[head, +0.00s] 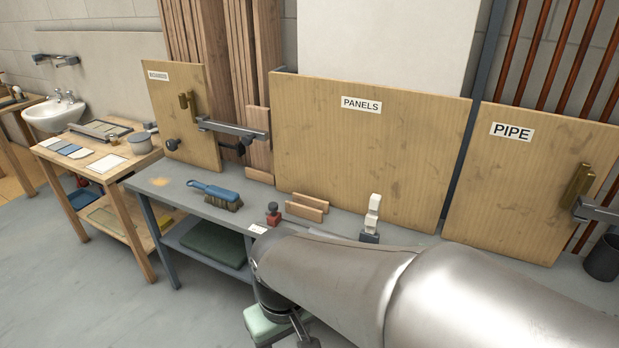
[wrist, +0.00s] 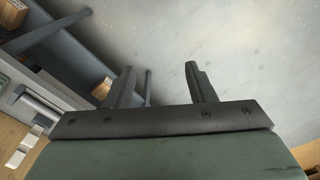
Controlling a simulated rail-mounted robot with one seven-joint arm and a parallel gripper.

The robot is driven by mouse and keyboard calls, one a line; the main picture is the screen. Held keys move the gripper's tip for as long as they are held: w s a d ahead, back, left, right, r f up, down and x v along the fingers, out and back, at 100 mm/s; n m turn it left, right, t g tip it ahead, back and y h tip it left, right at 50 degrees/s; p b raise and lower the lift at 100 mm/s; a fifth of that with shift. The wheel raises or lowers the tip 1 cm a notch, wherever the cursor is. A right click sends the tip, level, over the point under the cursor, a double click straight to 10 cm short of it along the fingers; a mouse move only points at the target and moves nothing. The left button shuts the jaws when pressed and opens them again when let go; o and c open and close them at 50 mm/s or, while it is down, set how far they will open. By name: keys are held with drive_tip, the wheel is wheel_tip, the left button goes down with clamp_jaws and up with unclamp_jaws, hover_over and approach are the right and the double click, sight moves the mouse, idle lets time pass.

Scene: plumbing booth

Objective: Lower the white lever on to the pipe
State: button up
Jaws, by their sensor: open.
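The white lever (head: 374,205) stands upright in the head view, on a small grey base near the back of the grey bench. A thin grey bar, possibly the pipe (head: 335,234), runs left from that base, partly hidden by my arm. My gripper (wrist: 162,85) is open in the wrist view, with nothing between its two dark fingers. In the head view its green body hangs in front of the bench's front edge, apart from the lever. White blocks show at the lower left of the wrist view; I cannot tell whether they are the lever.
A red clamp-like piece (head: 273,213), wooden strips (head: 307,207) and a blue brush (head: 214,194) are on the bench (head: 178,206). The PANELS board (head: 365,150) and PIPE board (head: 515,185) stand behind. Bare floor (head: 80,270) lies front left.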

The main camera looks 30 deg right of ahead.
idle(0.5)
drive_tip(key=n+t+h+p, duration=0.3)
drive_tip(key=n+h, duration=1.5)
drive_tip(key=n, duration=0.2)
approach(373, 200)
drive_tip(key=d+p, duration=0.1)
drive_tip(key=d, duration=0.2)
drive_tip(key=w+d+p, duration=0.1)
drive_tip(key=d, duration=0.3)
drive_tip(key=w+d+p, duration=0.1)
drive_tip(key=d, duration=0.3)
drive_tip(key=shift+w+d+r, duration=0.15)
drive_tip(key=shift+w, duration=0.05)
drive_tip(key=shift+c, duration=0.3)
clamp_jaws()
